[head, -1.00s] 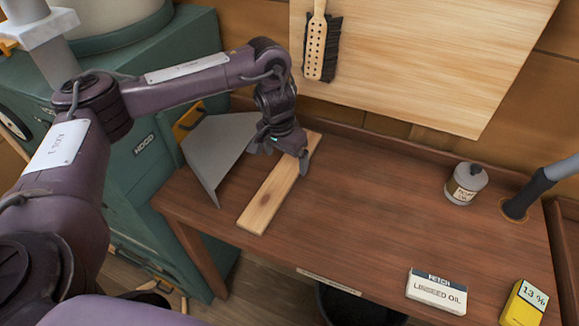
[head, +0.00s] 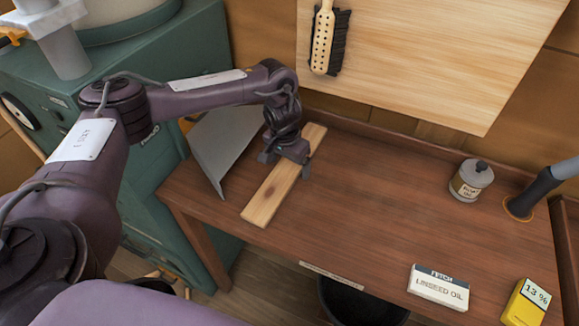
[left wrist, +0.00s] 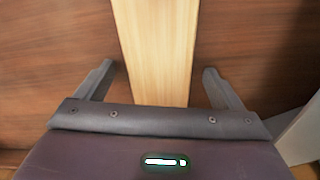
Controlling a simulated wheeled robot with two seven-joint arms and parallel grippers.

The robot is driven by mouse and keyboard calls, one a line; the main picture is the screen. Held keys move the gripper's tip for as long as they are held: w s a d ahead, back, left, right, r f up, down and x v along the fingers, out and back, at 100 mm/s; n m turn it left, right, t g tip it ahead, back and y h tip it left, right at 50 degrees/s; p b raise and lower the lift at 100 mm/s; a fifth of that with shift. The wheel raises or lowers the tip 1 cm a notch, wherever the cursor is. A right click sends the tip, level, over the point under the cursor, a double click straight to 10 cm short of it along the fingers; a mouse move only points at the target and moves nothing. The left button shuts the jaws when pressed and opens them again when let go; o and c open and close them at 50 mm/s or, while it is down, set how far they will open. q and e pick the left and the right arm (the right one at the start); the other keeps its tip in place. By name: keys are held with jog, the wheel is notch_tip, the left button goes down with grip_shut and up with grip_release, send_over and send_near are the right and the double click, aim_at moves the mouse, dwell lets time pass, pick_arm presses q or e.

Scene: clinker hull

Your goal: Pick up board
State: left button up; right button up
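The board (head: 265,202) is a light wooden plank with a dark knot, lying flat on the brown bench near its left end. My left gripper (head: 286,170) is over the board's middle to far part, with its fingers on either side of it. In the left wrist view the board (left wrist: 158,50) runs up the middle between the two spread fingers of the left gripper (left wrist: 158,84), with a gap on each side. The gripper is open and holds nothing. My right gripper is not in view.
A grey metal sheet (head: 222,145) stands close left of the board. A jar (head: 471,182), a linseed oil box (head: 438,287) and a yellow meter (head: 525,303) are on the bench's right. A brush (head: 325,40) hangs at the back. The bench's middle (head: 380,205) is clear.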

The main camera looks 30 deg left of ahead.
pick_arm(q)
jog(key=c, duration=1.1)
